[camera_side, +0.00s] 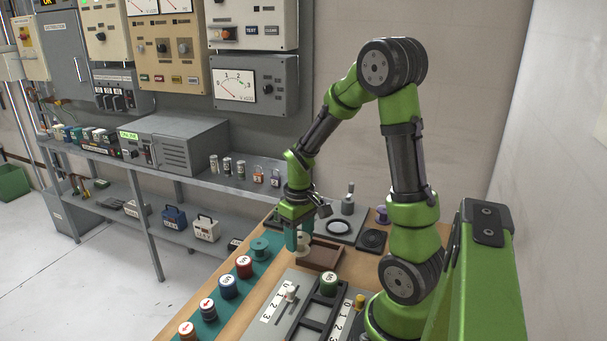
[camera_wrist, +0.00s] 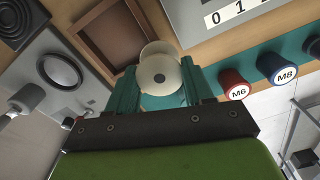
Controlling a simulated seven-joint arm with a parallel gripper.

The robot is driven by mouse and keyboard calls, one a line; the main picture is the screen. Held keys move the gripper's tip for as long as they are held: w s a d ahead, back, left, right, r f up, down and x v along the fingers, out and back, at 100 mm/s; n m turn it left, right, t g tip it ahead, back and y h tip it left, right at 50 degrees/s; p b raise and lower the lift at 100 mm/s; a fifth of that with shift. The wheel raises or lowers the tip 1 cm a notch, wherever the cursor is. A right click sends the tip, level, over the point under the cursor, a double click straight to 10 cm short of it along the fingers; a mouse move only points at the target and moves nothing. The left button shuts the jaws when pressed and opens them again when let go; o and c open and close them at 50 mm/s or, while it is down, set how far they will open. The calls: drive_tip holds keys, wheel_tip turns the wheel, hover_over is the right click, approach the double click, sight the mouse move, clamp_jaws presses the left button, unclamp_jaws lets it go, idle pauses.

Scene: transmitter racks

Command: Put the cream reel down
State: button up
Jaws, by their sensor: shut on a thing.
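The cream reel (camera_wrist: 160,75) is between the two teal fingers of my gripper (camera_wrist: 162,88) in the wrist view, its round end with a dark centre facing the camera. In the side view the cream reel (camera_side: 304,243) is partly hidden by the fingers of my gripper (camera_side: 297,236), which points down. My gripper is shut on the reel. The reel is beside the brown open tray (camera_side: 322,255), near the teal strip's far end. I cannot tell whether its lower end touches anything.
A teal reel (camera_side: 260,249) and several labelled reels, including red M6 (camera_wrist: 234,85) and blue M8 (camera_wrist: 278,67), line the teal strip. A green-topped reel (camera_side: 329,283) stands in a dark rack. The brown tray (camera_wrist: 112,40) looks empty. A grey panel with knobs (camera_side: 289,293) lies in front.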

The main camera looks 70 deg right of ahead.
drive_tip(key=shift+s+a+r, duration=0.1)
drive_tip(key=shift+s+a, duration=0.2)
drive_tip(key=shift+s, duration=0.2)
drive_tip(key=shift+s+a+r, duration=0.1)
drive_tip(key=shift+s+a, duration=0.15)
drive_tip(key=shift+s, duration=0.25)
drive_tip(key=shift+m, duration=0.9)
drive_tip(key=s+d, duration=0.1)
drive_tip(key=s, duration=0.1)
drive_tip(key=s+d+r, duration=0.1)
drive_tip(key=s, duration=0.1)
drive_tip(key=s+d+r, duration=0.1)
drive_tip(key=s+d, duration=0.1)
drive_tip(key=shift+s+d, duration=0.1)
drive_tip(key=shift+s, duration=0.3)
drive_tip(key=s+n, duration=0.1)
drive_tip(key=s, duration=0.4)
drive_tip(key=shift+n, duration=0.4)
drive_tip(key=w+d, duration=0.3)
drive_tip(key=d, duration=0.1)
drive_tip(key=w+d, duration=0.3)
drive_tip(key=d, duration=0.1)
drive_tip(key=w+d+f, duration=0.1)
drive_tip(key=w+d, duration=0.2)
drive_tip(key=d, duration=0.2)
drive_tip(key=shift+f, duration=1.85)
